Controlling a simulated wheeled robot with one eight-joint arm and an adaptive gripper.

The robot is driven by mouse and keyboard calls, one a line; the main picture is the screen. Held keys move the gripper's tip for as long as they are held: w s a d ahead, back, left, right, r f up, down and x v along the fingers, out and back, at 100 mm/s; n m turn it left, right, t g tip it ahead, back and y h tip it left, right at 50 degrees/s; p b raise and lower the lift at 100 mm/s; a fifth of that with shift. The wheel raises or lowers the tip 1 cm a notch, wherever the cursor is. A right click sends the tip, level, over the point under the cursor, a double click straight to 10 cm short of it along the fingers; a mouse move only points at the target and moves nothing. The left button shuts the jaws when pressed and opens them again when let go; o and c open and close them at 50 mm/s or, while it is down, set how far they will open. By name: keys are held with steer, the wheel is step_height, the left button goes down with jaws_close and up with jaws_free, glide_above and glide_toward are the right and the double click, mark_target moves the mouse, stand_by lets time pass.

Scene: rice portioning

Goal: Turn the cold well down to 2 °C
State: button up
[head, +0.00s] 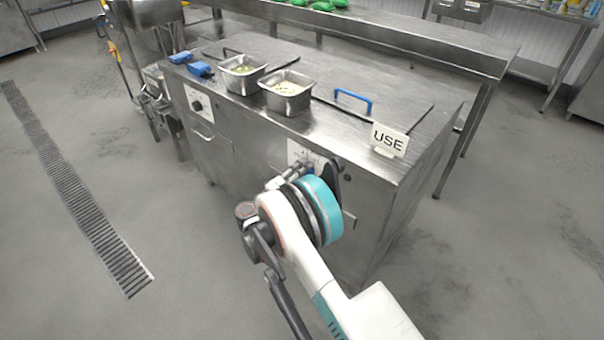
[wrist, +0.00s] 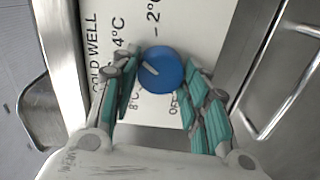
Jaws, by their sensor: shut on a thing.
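The cold well's blue round knob (wrist: 161,69) sits on a white plate (wrist: 195,30) in the wrist view. The plate reads "COLD WELL", with 4 °C, 2 °C and 8 °C marks and another partly covered mark. The knob's white pointer line points up and left, roughly toward the 4 °C mark. My gripper (wrist: 160,78) has its teal-padded fingers on either side of the knob and is shut on it. In the head view my gripper (head: 292,176) is at the right-hand control plate (head: 298,152) on the counter's front, and it hides the knob.
The steel counter (head: 400,112) carries two food pans (head: 290,99), blue-handled lids and a "USE" sign (head: 389,140). A second control with a black knob (head: 197,104) is at its left front. Handles stand out from the front. The floor left of it is open, with a drain grate (head: 72,187).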

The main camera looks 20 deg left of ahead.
steer(key=shift+r+m, duration=0.1)
steer(key=shift+m, duration=3.7)
steer(key=o, duration=1)
steer(key=shift+o, duration=0.2)
steer(key=shift+s, duration=0.1)
steer(key=v, duration=1.1)
steer(key=shift+s+a, duration=0.15)
steer(key=shift+s, duration=0.2)
